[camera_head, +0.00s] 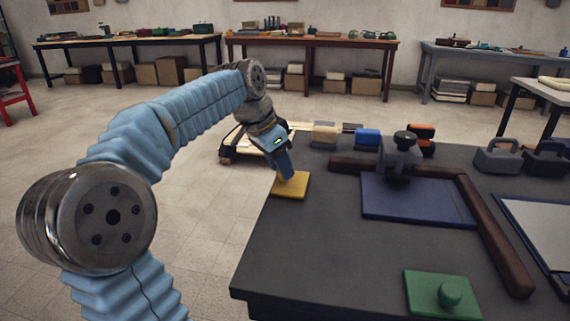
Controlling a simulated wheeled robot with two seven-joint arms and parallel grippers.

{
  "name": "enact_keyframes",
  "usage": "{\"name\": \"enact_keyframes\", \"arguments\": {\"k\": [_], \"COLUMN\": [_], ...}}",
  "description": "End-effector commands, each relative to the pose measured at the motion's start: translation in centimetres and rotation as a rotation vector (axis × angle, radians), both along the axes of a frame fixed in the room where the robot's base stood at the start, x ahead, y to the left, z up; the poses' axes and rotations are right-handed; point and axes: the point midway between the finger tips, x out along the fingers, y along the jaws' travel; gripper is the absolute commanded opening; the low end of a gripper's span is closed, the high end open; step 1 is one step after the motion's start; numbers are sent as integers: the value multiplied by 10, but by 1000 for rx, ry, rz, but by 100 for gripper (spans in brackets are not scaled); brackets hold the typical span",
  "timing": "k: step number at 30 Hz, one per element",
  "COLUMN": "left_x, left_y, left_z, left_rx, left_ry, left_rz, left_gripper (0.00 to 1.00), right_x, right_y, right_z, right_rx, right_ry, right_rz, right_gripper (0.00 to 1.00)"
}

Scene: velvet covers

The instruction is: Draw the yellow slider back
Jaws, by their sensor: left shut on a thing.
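The yellow slider (291,187) is a flat yellow piece on the dark grey table, at its left edge. My left gripper (285,174) reaches down onto it from above and is shut on it. The gripper hides the middle of the slider, so any knob there does not show. My right gripper does not show.
A green plate with a knob (447,296) lies at the table's near side. A dark blue panel (418,200) lies beside a brown wooden L-shaped frame (490,235), with a grey clamp-like block (400,157) at its back. Small blocks (368,137) stand along the far edge. The front left tabletop is clear.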

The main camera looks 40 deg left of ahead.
Motion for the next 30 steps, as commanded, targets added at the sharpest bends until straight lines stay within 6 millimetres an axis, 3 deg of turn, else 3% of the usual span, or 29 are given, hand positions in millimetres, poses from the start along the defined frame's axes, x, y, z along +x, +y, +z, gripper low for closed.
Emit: {"name": "enact_keyframes", "arguments": {"k": [1,6,17,20,30], "left_x": [-2,-1,-3,-8,-39], "left_y": [5,4,3,5,12], "left_z": [2,1,7,22,99], "left_rx": [10,7,5,5,6], "left_ry": [-2,-1,-1,-3,-3], "left_rz": [10,8,5,7,8], "left_gripper": [33,55,55,55,55], "right_x": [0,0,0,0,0], "right_y": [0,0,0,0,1], "right_z": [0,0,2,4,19], "right_rx": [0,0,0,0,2], "right_ry": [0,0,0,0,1], "right_rz": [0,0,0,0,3], "right_gripper": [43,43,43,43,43]}}
